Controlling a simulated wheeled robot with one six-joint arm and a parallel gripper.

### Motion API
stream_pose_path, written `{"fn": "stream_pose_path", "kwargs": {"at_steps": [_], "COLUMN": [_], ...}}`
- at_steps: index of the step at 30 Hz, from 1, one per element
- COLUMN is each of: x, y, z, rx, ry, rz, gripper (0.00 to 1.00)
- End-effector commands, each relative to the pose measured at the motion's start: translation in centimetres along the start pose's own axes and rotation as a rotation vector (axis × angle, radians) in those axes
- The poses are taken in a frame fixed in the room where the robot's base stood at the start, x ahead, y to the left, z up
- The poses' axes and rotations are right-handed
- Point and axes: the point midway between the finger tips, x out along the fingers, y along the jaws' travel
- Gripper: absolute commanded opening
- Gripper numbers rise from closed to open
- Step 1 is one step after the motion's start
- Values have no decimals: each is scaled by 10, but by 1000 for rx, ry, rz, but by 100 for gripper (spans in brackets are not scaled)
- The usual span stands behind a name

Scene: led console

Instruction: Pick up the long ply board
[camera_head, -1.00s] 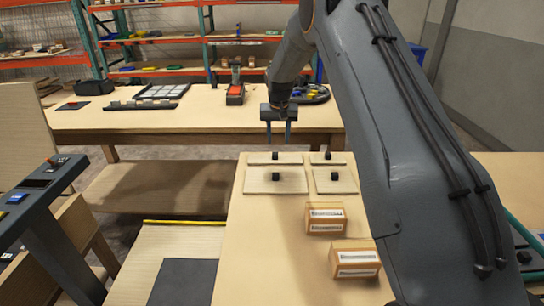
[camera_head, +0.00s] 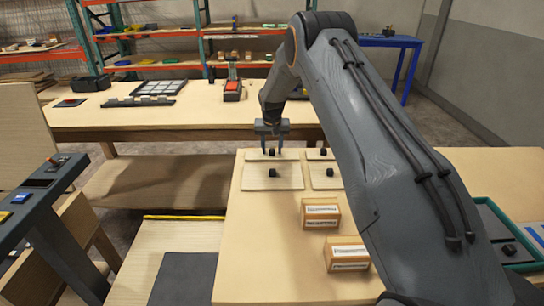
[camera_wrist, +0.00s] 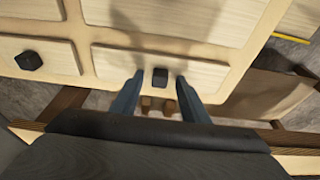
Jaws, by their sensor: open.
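The long ply board (camera_head: 291,156) is the long, narrow pale board at the back left of a group of boards on the near table. It has a black knob (camera_wrist: 160,77) and lies flat; it also shows in the wrist view (camera_wrist: 112,66). My gripper (camera_head: 272,149) is open over this board, pointing down. In the wrist view my gripper (camera_wrist: 160,80) has one finger on each side of the knob, with gaps showing. I cannot tell how far down the knob the fingertips reach.
A larger knobbed board (camera_head: 255,177) lies just in front, with smaller ones (camera_head: 314,155) (camera_head: 327,182) to the right. Two labelled boxes (camera_head: 320,213) (camera_head: 346,254) stand nearer. The back workbench (camera_head: 190,117) is beyond a gap. A green-rimmed tray (camera_head: 483,202) is at right.

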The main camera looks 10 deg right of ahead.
Motion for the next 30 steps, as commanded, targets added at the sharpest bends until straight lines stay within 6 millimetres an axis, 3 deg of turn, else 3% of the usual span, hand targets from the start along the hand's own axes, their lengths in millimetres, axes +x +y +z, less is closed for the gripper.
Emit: {"fn": "stream_pose_path", "kwargs": {"at_steps": [1,9,20,30], "x": [0,0,-9,-66], "y": [0,0,0,0], "z": [0,0,-4,-20], "rx": [0,0,0,0], "ry": [0,0,2,4], "rz": [0,0,0,-1], "gripper": [41,0,0,0]}}
